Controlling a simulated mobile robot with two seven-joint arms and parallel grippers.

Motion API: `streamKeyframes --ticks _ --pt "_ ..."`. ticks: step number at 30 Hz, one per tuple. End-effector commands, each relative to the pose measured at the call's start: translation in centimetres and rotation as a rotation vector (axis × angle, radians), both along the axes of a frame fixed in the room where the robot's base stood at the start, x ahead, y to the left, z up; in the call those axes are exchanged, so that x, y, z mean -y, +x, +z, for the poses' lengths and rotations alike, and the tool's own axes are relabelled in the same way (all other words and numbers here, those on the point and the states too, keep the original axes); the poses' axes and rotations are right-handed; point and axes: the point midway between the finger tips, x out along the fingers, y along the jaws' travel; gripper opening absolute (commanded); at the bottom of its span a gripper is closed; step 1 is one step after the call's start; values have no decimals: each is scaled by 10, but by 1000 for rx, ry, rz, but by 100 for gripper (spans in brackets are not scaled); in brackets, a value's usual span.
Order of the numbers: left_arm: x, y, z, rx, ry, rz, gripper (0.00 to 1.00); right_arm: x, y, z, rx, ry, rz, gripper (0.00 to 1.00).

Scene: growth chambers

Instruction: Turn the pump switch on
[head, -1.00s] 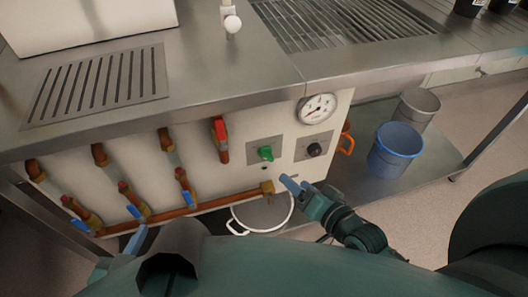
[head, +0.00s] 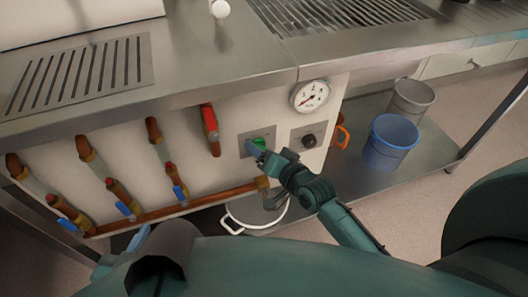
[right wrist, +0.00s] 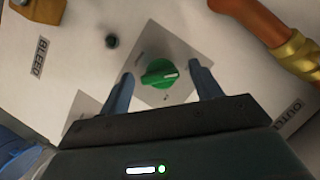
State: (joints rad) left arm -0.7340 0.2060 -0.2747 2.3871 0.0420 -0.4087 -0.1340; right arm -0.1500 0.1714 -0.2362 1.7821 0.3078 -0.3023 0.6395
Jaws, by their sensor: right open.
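The green rotary switch (head: 260,143) sits on a grey plate on the front panel, partly covered by my right gripper in the head view.
A black knob (head: 308,140) is right of the switch, below a round gauge (head: 311,96). A red-handled valve (head: 210,121) is to the left, with copper pipes and blue-handled valves beyond. A white pot (head: 232,222) stands below; a blue bucket (head: 389,145) is at right.

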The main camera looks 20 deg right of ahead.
Motion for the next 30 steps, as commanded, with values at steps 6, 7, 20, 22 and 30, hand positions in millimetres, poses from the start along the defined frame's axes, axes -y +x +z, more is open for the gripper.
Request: streamKeyframes --ticks 6,7,20,22,30 --pt "0 1 1 3 -1 0 28 0 0 0 0 0 0 52" --pt "0 1 1 3 0 0 28 0 0 0 0 0 0 50" --pt "0 1 1 6 -1 -2 28 0 -1 0 -1 0 -1 19" --pt "0 1 1 6 -1 -2 28 1 -1 0 -1 2 -1 19" --pt "0 1 -1 6 2 -3 28 1 0 -1 -4 75 0 19"
